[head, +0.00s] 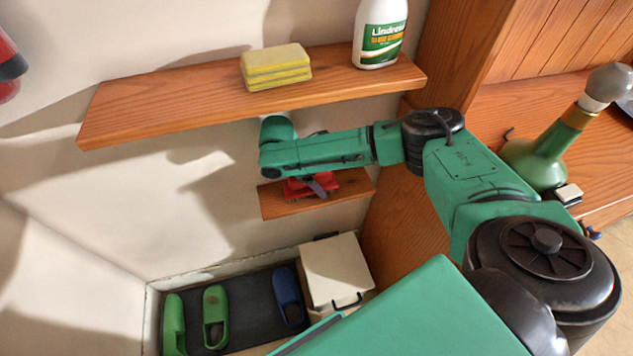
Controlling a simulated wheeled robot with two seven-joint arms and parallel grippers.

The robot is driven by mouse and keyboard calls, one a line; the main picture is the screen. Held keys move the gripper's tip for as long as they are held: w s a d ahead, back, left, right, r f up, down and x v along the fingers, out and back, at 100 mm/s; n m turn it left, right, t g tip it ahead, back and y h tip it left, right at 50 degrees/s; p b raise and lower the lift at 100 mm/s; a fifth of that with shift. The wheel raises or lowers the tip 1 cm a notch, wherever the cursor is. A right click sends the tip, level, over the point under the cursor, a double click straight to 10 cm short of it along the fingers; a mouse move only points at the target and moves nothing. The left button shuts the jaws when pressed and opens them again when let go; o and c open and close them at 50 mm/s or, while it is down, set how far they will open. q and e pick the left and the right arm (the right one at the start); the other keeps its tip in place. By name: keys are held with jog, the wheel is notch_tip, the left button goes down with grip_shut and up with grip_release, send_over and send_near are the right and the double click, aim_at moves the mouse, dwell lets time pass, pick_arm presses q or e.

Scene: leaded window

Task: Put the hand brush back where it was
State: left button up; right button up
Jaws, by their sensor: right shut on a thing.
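The red hand brush (294,188) shows in the head view at the small lower wooden shelf (345,192), partly covered by my right arm. My right gripper (320,184) is mostly hidden under my green forearm and is shut on the brush. The brush is at the shelf's surface; I cannot tell whether it rests on it or is held just above. My left gripper is not in view.
A longer upper shelf (180,112) holds stacked yellow sponges (275,68) and a white bottle (381,35). Below are a dark mat (247,300) with green and blue clogs and a cream box (336,270). A green bottle (545,155) stands on the wooden surface at right.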

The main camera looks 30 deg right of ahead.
jog(key=shift+w+f, duration=0.1)
jog(key=o, duration=1.2)
jog(key=shift+f, duration=0.1)
jog(key=shift+c, duration=0.2)
jog(key=v, duration=0.7)
jog(key=shift+a+r+p, duration=0.15)
jog(key=shift+r+p, duration=0.25)
